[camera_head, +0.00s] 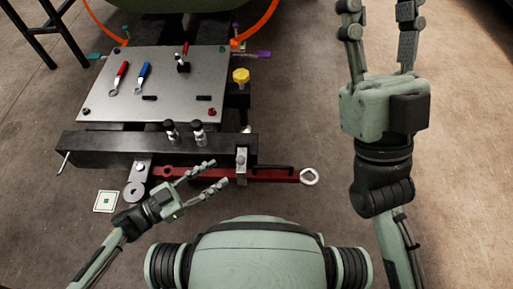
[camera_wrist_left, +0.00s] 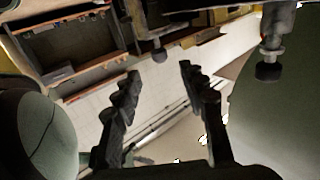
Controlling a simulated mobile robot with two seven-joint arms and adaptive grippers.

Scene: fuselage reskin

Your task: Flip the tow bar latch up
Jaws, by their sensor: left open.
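The red tow bar (camera_head: 272,174) runs along the front of the cart, with a silver ring (camera_head: 309,177) at its right end. A silver upright clamp-like piece (camera_head: 241,163) stands across the bar, and a thin black rod lies just right of it. I cannot tell which of these is the latch. My left gripper (camera_head: 219,173) is open and empty, close to the bar's near side and left of the silver piece. Its open fingers also show in the left wrist view (camera_wrist_left: 160,72). My right gripper (camera_head: 379,8) is open and empty, well right of the cart, its fingertips near the top edge.
The cart's metal top (camera_head: 120,105) holds a red-handled tool (camera_head: 119,77), a blue-handled tool (camera_head: 142,76) and small fittings. A dark beam (camera_head: 110,148) crosses its front. A yellow knob (camera_head: 241,75) is at the right.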

